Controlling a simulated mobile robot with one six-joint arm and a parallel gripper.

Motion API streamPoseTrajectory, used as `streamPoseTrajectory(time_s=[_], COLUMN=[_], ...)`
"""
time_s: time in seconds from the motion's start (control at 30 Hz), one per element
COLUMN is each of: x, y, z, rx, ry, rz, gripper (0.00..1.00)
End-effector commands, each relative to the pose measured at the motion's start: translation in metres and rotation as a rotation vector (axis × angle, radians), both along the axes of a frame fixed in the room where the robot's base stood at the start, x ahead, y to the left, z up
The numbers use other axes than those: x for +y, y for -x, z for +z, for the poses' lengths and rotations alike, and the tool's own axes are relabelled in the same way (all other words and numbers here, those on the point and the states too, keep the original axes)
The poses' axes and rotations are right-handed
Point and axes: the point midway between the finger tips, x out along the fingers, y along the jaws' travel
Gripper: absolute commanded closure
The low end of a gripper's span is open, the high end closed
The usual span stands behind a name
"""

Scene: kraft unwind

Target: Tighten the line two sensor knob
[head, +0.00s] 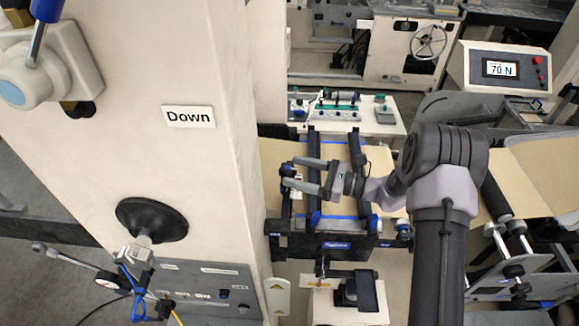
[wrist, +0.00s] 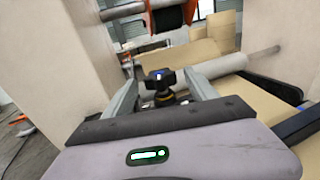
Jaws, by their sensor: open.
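A black knob with lobes (wrist: 160,75) and a small blue-and-white mark on top shows in the wrist view, with a brassy part below it. I see no label naming it as line two. My gripper (head: 291,173) reaches left over the black web-guide frame (head: 350,241) in the head view. Its two grey fingers are open and apart. In the wrist view they stand on either side of the knob, and whether they touch it I cannot tell.
A cream column (head: 180,160) with a "Down" label (head: 189,116) stands close left of the gripper. Brown kraft web (head: 540,170) runs through the frame. A display (head: 500,69) reads 70 N. A roller (wrist: 215,66) lies beyond the knob.

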Motion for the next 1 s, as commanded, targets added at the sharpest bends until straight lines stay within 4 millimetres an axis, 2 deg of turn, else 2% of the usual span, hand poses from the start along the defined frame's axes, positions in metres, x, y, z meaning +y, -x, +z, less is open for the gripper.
streamPoseTrajectory(time_s=[0.1, 0.2, 0.47, 0.57, 0.8, 1.0], x=[0.016, 0.022, 0.024, 0.024, 0.024, 0.024], y=[-0.005, -0.006, -0.007, -0.007, -0.007, -0.007], z=[0.001, 0.000, 0.000, 0.000, 0.000, 0.000], rx=[-0.001, 0.000, 0.000, 0.000, 0.000, 0.000], ry=[0.000, 0.000, 0.000, 0.000, 0.000, 0.000], rz=[0.001, 0.001, 0.000, 0.000, 0.000, -0.015], gripper=[0.34, 0.34, 0.34, 0.49, 0.96, 0.96])
